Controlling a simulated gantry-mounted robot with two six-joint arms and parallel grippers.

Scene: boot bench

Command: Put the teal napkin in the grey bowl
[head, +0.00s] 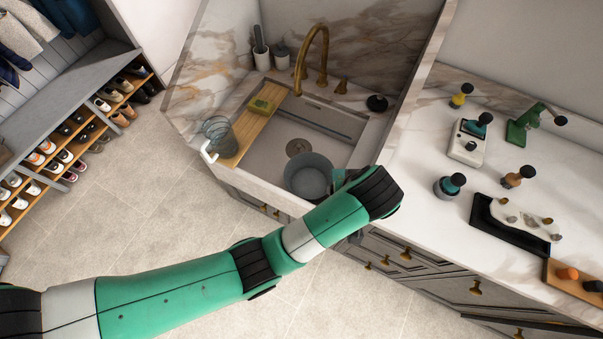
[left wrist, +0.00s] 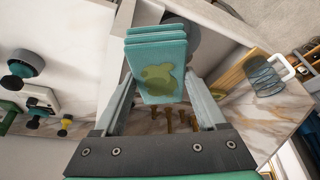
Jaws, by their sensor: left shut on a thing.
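The grey bowl (head: 308,176) sits upright in the sink, near its front edge, and looks empty. My left gripper (head: 345,180) is just to the right of the bowl's rim in the head view, mostly hidden behind my own wrist. In the left wrist view, my left gripper (left wrist: 158,82) is shut on the folded teal napkin (left wrist: 155,48), which has a yellow-green stain. A small teal bit of the napkin (head: 339,177) shows beside the bowl in the head view. My right gripper is not in view.
The right counter holds a coffee grinder (head: 468,140), tampers and a black tray (head: 500,226).

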